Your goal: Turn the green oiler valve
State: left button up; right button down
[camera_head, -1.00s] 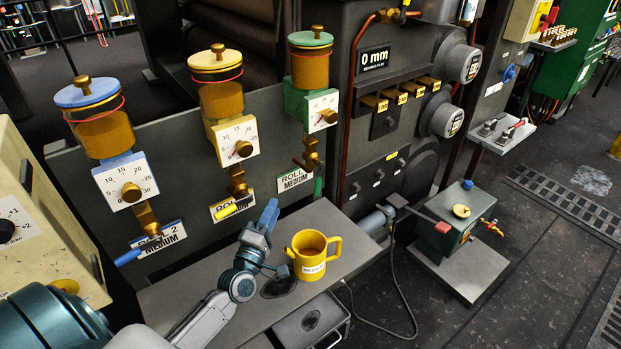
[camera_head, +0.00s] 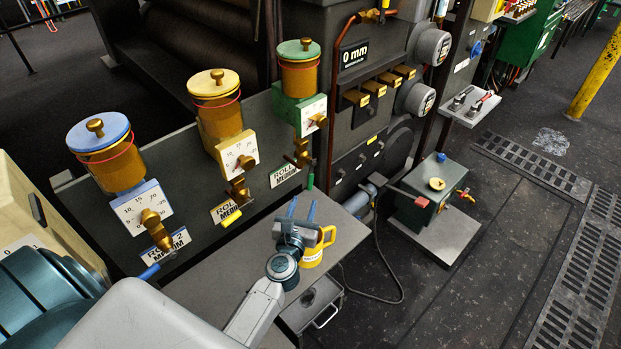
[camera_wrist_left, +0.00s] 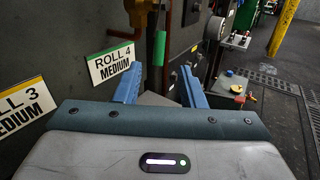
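The green oiler (camera_head: 299,68) is the right one of three oilers on the grey panel, with an amber reservoir and a green lid. Its brass valve (camera_head: 302,156) has a green handle (camera_head: 310,181) hanging straight down. In the left wrist view the green handle (camera_wrist_left: 160,48) shows ahead, between the two fingers and beyond them. My left gripper (camera_head: 302,207) is open and empty, its blue fingers pointing up toward the handle from below. I see no contact. My right gripper is in neither view.
A yellow jug (camera_head: 325,246) stands on the grey shelf (camera_head: 215,280), partly hidden behind my left gripper. The yellow oiler (camera_head: 214,95) and blue oiler (camera_head: 100,150) stand to the left. The ROLL 4 MEDIUM label (camera_wrist_left: 110,62) is left of the green handle.

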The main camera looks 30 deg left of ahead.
aim_at(310, 184)
pick_arm(q)
jog(key=x, duration=0.9)
jog(key=shift+w+a+p, duration=0.15)
jog(key=shift+w+p, duration=0.1)
jog(key=shift+p, duration=0.05)
grip_shut()
